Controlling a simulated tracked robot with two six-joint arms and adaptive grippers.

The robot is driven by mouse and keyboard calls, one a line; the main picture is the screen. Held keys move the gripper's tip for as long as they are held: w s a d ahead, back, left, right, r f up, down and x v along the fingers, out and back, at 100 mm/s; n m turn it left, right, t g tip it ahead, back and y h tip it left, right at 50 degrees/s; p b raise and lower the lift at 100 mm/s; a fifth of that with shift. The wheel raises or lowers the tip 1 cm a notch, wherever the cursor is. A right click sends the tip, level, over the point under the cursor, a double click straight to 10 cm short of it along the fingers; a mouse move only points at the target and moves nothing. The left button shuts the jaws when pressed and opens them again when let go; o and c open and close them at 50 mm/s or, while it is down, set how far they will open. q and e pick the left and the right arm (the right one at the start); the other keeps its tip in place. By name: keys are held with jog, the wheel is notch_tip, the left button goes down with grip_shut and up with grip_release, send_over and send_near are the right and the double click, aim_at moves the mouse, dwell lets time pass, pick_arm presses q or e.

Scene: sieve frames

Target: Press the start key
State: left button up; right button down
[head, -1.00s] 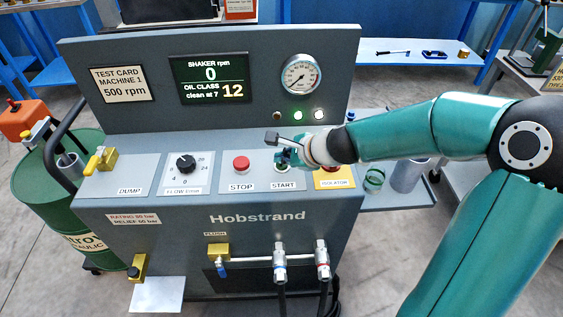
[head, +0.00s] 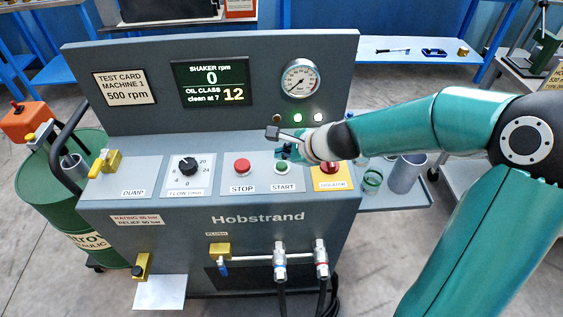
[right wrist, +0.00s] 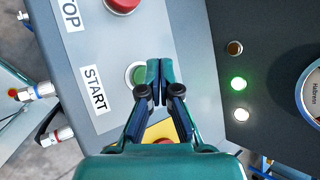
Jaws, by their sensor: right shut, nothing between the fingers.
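The start key is a small green button (head: 282,168) in a pale ring above the START label (head: 283,188) on the sloped panel. It shows partly behind the fingertips in the right wrist view (right wrist: 136,75). My right gripper (head: 284,152) is shut and empty, just above and behind the green button in the head view. In the right wrist view its closed fingertips (right wrist: 160,68) overlap the button's edge; I cannot tell whether they touch it. The display (head: 210,83) reads shaker 0 rpm and oil class 12. My left gripper is not in view.
The red STOP button (head: 242,166) sits left of the start key, and the yellow isolator plate (head: 327,184) is right of it. A flow knob (head: 187,165) and yellow dump valve (head: 106,163) stand farther left. The gauge panel (head: 345,80) rises behind.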

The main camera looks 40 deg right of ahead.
aim_at(284, 166)
jog(key=shift+r+p, duration=1.85)
jog(key=shift+r, duration=0.35)
jog(key=shift+f, duration=0.1)
